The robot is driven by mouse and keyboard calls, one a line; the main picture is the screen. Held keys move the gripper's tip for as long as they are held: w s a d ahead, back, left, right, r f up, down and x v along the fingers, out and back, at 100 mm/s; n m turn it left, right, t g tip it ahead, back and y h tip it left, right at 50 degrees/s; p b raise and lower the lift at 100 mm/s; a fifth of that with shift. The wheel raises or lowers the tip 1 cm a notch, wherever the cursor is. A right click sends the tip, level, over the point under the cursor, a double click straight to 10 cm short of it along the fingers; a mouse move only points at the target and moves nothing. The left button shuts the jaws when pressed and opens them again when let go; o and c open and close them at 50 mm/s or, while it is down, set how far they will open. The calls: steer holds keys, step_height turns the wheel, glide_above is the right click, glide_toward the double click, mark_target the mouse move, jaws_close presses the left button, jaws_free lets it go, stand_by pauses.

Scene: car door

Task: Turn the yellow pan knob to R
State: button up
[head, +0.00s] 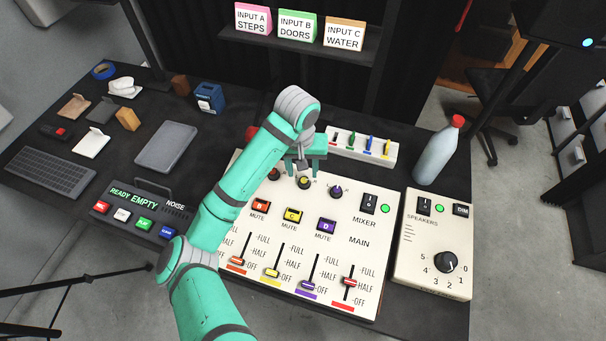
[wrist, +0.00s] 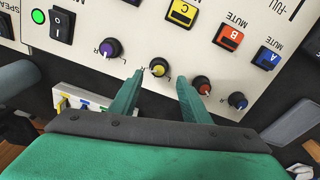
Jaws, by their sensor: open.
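The yellow pan knob (head: 304,182) is a small dark knob with a yellow cap near the back of the cream mixer panel. It also shows in the wrist view (wrist: 159,68), where the panel appears upside down. My gripper (wrist: 161,77) is open, with one green finger on each side of the knob and a gap visible around it. In the head view my gripper (head: 309,167) is just behind and above the knob. I cannot tell whether a finger touches it, or clearly where its pointer stands.
A purple knob (wrist: 110,48) and a red knob (wrist: 202,85) flank the yellow one closely. A blue knob (wrist: 238,101) is farther right. A white box with coloured sliders (head: 362,146) lies behind the mixer. A bottle (head: 438,152) stands at right.

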mark_target(301, 183)
steer(key=shift+s+a+r, duration=0.1)
steer(key=shift+s+r, duration=0.05)
steer(key=shift+r, duration=1.25)
steer(key=shift+s+a+r, duration=0.1)
steer(key=shift+r, duration=1.25)
